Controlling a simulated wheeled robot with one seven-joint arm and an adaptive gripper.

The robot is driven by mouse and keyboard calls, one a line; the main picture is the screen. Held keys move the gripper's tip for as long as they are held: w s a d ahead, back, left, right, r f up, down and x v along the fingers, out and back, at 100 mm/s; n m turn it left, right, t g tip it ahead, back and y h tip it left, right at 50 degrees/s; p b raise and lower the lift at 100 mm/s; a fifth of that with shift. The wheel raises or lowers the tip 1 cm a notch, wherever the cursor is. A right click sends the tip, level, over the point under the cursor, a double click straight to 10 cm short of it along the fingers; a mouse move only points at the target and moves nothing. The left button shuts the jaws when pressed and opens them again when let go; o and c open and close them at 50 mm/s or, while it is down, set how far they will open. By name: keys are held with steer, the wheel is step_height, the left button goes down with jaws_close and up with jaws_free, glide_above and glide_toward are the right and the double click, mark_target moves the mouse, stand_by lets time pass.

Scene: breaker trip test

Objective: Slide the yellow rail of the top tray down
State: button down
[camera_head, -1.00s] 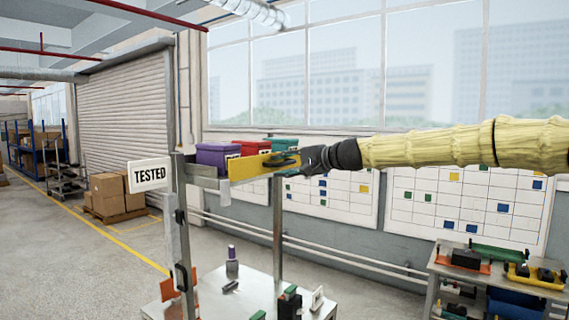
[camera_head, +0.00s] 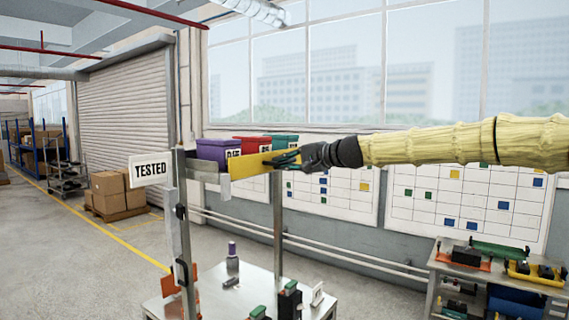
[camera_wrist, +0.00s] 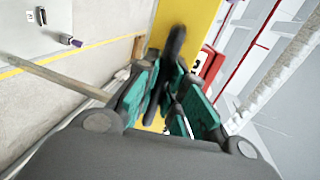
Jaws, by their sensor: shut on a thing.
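The yellow rail (camera_head: 250,166) runs along the front of the top tray (camera_head: 204,172), which is carried on upright metal posts. My gripper (camera_head: 285,158) is at the right end of the rail, shut on it.
A "TESTED" sign (camera_head: 150,170) is at the left post. A lower metal table (camera_head: 220,300) holds small dark and green parts and a purple-capped bottle (camera_head: 232,256). A workbench (camera_head: 490,270) with devices stands at the right. Open floor lies at left.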

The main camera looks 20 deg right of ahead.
steer(key=shift+f+b, duration=1.7)
steer(key=shift+f, duration=0.65)
steer(key=shift+d, duration=0.1)
steer(key=c, duration=1.7)
jaws_free()
steer(key=shift+o, duration=1.1)
steer(key=shift+d, duration=0.1)
steer(key=shift+w, duration=0.1)
steer(key=v, duration=1.2)
steer(key=shift+f, duration=0.15)
